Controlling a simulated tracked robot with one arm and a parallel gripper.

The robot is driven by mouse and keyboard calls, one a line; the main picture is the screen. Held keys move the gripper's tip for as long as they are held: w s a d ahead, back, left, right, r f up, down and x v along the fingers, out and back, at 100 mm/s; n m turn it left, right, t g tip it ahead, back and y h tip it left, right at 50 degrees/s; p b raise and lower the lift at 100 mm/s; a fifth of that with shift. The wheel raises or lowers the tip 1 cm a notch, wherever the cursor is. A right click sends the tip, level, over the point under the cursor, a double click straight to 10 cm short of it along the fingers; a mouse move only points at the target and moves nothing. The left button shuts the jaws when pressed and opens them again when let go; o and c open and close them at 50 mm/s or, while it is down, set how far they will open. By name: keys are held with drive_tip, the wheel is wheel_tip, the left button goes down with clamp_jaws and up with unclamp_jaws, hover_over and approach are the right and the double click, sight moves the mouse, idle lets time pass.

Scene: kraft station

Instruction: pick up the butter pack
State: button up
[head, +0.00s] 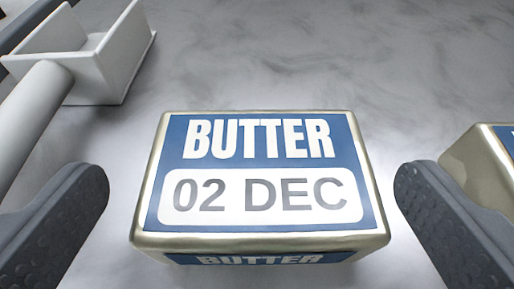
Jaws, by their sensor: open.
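A butter pack (260,185) lies flat on the grey marbled surface in the middle of the head view. It is gold-wrapped with a blue label reading "BUTTER" and "02 DEC". My gripper (250,205) is open, with one dark finger to the left of the pack and one to the right. A gap shows between each finger and the pack in the picture. Nothing is held. A second gold pack (478,165) with a blue label is cut off at the right edge, partly behind my right finger.
A white open-sided holder (105,55) with a thick pale round bar (35,115) stands at the upper left. A dark grey rail (28,22) runs along the top left corner. The marbled surface (330,60) behind the pack is clear.

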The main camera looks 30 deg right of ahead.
sight(258, 195)
drive_tip(key=shift+x, duration=2.4)
drive_tip(key=shift+s, duration=0.15)
drive_tip(key=c, duration=1.1)
